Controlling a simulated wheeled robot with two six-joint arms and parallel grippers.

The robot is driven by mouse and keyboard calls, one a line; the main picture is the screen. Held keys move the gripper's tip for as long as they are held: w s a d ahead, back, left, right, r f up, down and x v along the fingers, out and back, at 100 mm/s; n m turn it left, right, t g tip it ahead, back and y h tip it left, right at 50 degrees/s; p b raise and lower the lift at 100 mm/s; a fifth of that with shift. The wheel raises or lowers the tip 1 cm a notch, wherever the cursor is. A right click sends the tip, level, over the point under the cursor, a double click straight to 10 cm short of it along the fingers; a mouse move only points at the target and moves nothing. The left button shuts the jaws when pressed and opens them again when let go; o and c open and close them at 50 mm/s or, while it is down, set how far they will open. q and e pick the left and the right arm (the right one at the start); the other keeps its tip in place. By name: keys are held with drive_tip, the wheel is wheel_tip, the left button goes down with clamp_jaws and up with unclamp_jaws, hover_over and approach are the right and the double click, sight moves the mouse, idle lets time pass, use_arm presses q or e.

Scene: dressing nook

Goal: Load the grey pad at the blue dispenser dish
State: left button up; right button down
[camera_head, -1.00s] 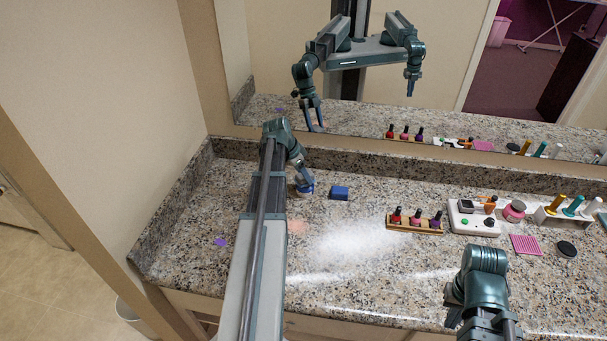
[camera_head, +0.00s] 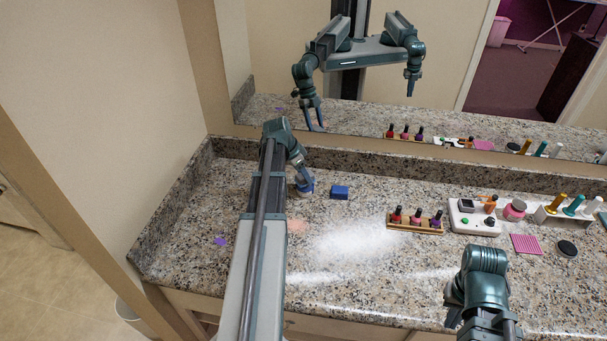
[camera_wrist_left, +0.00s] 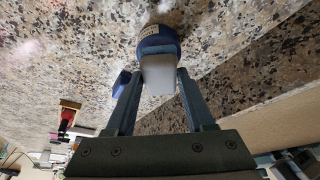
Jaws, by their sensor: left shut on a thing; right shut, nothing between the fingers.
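My left gripper (camera_wrist_left: 158,90) is shut on the grey pad (camera_wrist_left: 158,75), a pale block between its fingertips. The pad's far end meets the blue dispenser dish (camera_wrist_left: 156,40) in the left wrist view; whether they touch I cannot tell. The dish, round with a pale label, stands on the counter near the back wall and shows beneath the left gripper in the head view (camera_head: 306,190). The pad is hard to make out there. My right gripper's arm is at the lower right of the head view, but its fingertips are hidden behind the arm.
A blue block (camera_head: 340,192) lies just right of the dish. Further right are a wooden rack of nail polish bottles (camera_head: 414,225), a white tray (camera_head: 474,219), a pink ridged mat (camera_head: 526,245) and a dark disc (camera_head: 567,249). A mirror stands behind.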

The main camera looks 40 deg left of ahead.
use_arm(q)
drive_tip(key=shift+r, duration=0.15)
wheel_tip(320, 180, up, 7)
drive_tip(key=p, duration=0.7)
idle(0.3)
idle(0.6)
